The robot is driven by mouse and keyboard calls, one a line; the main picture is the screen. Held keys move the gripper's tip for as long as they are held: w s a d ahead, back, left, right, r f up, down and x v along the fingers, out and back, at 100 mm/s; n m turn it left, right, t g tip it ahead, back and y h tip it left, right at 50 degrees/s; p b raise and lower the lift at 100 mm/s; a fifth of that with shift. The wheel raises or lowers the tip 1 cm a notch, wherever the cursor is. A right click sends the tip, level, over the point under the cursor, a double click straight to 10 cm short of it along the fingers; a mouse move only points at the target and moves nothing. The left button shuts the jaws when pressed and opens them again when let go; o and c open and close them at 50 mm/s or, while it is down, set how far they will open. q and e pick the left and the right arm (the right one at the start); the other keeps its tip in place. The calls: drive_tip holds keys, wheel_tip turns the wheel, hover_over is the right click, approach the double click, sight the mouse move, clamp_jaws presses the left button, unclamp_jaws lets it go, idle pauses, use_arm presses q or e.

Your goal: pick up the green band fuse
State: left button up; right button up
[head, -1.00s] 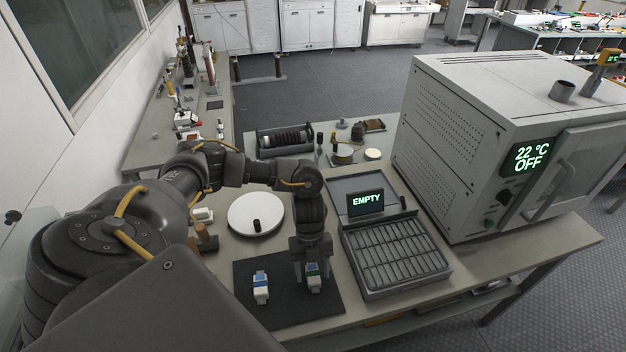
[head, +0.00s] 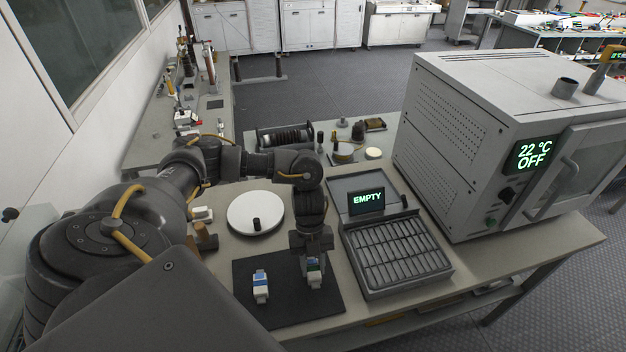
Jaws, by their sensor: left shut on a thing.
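The green band fuse (head: 314,280) is a small white block with a green band, at the right side of a dark mat (head: 288,312). My left gripper (head: 313,266) comes down on it from above and is shut on it. The fingers partly hide the fuse's upper part. I cannot tell whether the fuse touches the mat. My right gripper is not in view.
A slotted grey tray (head: 372,293) with a display reading EMPTY (head: 367,202) stands right of the mat. A white round plate (head: 240,222) with a black knob lies behind the mat. A large grey oven (head: 450,130) showing 22 °C OFF stands at the right.

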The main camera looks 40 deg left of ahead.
use_arm(q)
drive_tip(key=w+a+r+b, duration=0.3)
drive_tip(key=w+a+r, duration=0.6)
drive_tip(key=w+r, duration=0.1)
drive_tip(key=shift+w+a+r, duration=0.15)
drive_tip(key=shift+a+r, duration=0.1)
drive_tip(key=shift+r, duration=0.3)
